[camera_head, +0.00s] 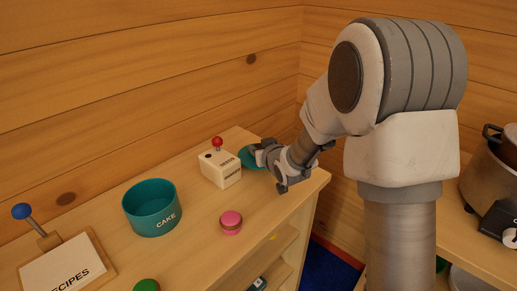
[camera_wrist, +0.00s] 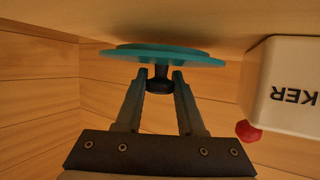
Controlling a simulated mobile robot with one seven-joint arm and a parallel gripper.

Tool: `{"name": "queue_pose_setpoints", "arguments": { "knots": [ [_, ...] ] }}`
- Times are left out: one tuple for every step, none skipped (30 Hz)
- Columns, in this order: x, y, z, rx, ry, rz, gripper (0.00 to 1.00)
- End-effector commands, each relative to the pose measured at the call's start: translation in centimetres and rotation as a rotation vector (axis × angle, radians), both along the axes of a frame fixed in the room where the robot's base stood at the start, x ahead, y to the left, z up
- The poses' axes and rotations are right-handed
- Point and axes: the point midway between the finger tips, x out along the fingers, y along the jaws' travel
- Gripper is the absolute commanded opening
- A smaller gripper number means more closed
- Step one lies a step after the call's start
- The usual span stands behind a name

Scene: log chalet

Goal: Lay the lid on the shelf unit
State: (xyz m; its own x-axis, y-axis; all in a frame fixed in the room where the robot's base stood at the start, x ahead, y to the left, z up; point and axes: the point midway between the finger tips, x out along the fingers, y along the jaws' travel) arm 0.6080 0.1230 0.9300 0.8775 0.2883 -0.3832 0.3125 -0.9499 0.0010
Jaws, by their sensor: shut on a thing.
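The lid is a flat teal disc with a dark knob. In the wrist view the lid (camera_wrist: 165,53) is seen nearly edge-on, close to the wooden top surface, with its knob between my fingertips. My gripper (camera_wrist: 160,78) is shut on that knob. In the head view the lid (camera_head: 249,158) is partly hidden behind my gripper (camera_head: 258,154), at the far right end of the shelf unit (camera_head: 190,240). The lid is right beside a white box. I cannot tell whether it touches the shelf unit's top.
The white box with a red-knobbed lever (camera_head: 220,168) stands just left of the lid. A teal CAKE tin (camera_head: 152,210), pink macaron (camera_head: 231,222) and recipe holder (camera_head: 67,268) stand nearer. Log walls close off the back. A counter with a pot (camera_head: 492,175) is at right.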

Motion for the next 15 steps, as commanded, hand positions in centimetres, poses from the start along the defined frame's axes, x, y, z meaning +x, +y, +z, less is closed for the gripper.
{"name": "queue_pose_setpoints", "arguments": {
  "knots": [
    [0.0,0.0,0.1,0.000,-0.001,0.000,0.00],
    [0.0,0.0,0.0,0.000,-0.001,0.000,0.00],
    [0.0,0.0,-0.1,0.000,-0.001,0.000,0.00],
    [0.0,0.0,-0.3,0.000,-0.001,0.000,0.00],
    [0.0,0.0,-0.3,0.000,-0.001,0.000,0.00],
    [0.0,0.0,-0.4,0.000,-0.001,0.000,0.00],
    [0.0,0.0,-0.5,0.000,-0.001,0.000,0.00],
    [0.0,0.0,-0.6,0.000,-0.001,0.000,0.00],
    [0.0,0.0,-0.7,0.000,-0.001,0.000,0.00],
    [0.0,0.0,-0.8,0.000,-0.001,0.000,0.00],
    [0.0,0.0,-0.8,0.000,-0.001,0.000,0.00],
    [0.0,0.0,-0.9,0.000,-0.001,0.000,0.00],
    [0.0,0.0,-1.0,0.000,-0.001,0.000,0.00],
    [0.0,0.0,-1.1,0.000,-0.001,0.000,0.00],
    [0.0,0.0,-1.2,0.000,-0.001,0.000,0.00]
  ]
}}
